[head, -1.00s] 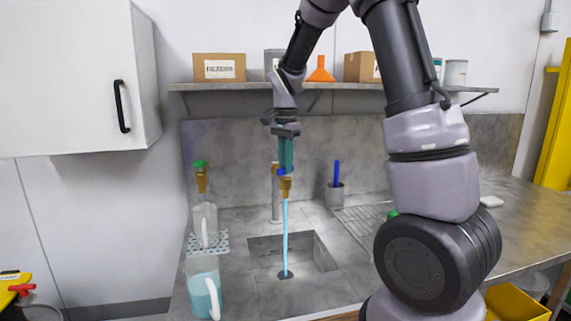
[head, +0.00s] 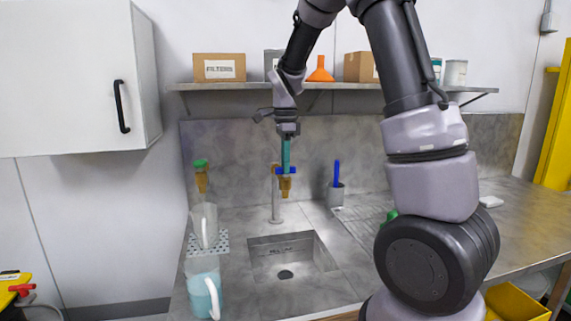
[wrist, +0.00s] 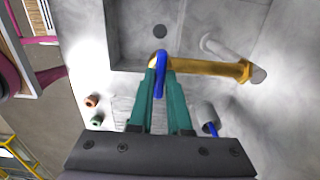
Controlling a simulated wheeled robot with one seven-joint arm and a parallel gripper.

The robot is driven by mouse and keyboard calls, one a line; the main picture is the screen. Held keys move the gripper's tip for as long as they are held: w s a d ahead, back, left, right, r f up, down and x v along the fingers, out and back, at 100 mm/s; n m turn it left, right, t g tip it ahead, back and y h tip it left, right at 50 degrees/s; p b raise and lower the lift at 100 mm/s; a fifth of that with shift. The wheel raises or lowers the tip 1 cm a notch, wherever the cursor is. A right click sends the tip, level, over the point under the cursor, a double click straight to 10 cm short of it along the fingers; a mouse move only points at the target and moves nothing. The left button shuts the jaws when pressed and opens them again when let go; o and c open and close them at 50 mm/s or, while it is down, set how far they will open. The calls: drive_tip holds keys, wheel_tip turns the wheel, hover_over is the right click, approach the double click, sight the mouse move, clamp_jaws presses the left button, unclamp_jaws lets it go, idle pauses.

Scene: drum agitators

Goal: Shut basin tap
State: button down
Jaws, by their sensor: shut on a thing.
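The basin tap (head: 285,185) is a brass spout on a grey post with a blue handle (head: 287,171) on top. No water runs from it. My gripper (head: 286,166) points down over the tap, its teal fingers shut on the blue handle. In the wrist view the handle (wrist: 160,72) sits between the fingertips (wrist: 160,78), and the brass tap body (wrist: 210,68) runs to the right. The handle lies across the spout in the head view. The sink basin (head: 318,262) below is empty, with a dark drain.
A green-handled brass tap (head: 200,178) is on the wall at left, above a clear jug (head: 203,225). A jug of blue liquid (head: 203,285) stands at the front left. A grey cup (head: 335,196) holds a blue item. A shelf (head: 345,86) with boxes runs behind my arm.

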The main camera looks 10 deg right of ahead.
idle(0.3)
drive_tip(key=c, duration=0.9)
unclamp_jaws()
drive_tip(key=shift+o, duration=0.2)
drive_tip(key=shift+r, duration=0.1)
wheel_tip(320, 180, up, 11)
